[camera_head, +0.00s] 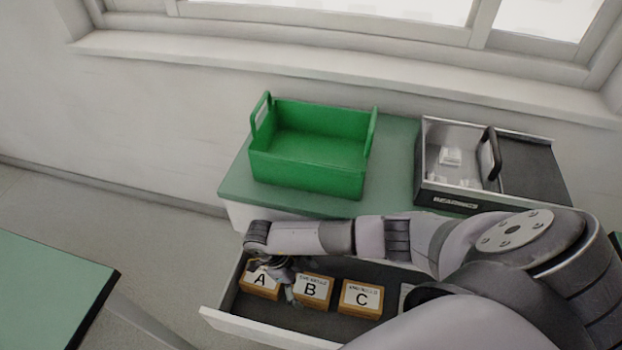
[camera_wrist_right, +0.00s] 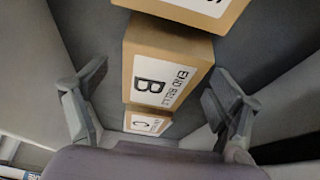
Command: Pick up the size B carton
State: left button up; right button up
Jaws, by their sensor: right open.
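The size B carton (camera_head: 312,290) is a brown box with a white label marked B. It stands in the open drawer (camera_head: 240,325) between the A carton (camera_head: 261,282) and the C carton (camera_head: 361,298). My right gripper (camera_head: 287,277) is over the drawer, by the gap between the A and B cartons. In the right wrist view the B carton (camera_wrist_right: 165,70) lies between the two spread fingers of my right gripper (camera_wrist_right: 158,100), with space on both sides. The fingers hold nothing. My left gripper is not in view.
A green bin (camera_head: 310,175) with two upright handles stands empty on the green-topped cabinet (camera_head: 236,180). A grey bearings case (camera_head: 450,195) stands to its right. Another table (camera_head: 45,290) is at the lower left. The drawer walls are close around the cartons.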

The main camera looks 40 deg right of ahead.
jog(key=shift+s+d+f, duration=0.25)
jog(key=shift+s+d, duration=0.4)
jog(key=shift+s, duration=0.15)
jog(key=shift+f, duration=0.25)
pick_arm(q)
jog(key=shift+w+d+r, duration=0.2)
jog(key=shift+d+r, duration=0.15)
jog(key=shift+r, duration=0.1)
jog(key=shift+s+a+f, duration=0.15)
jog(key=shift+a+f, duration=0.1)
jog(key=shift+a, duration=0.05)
pick_arm(e)
jog(key=shift+f, duration=0.3)
jog(key=c, duration=1.5)
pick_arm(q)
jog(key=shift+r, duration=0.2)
pick_arm(e)
jog(key=shift+r, duration=0.2)
jog(key=shift+c, duration=0.3)
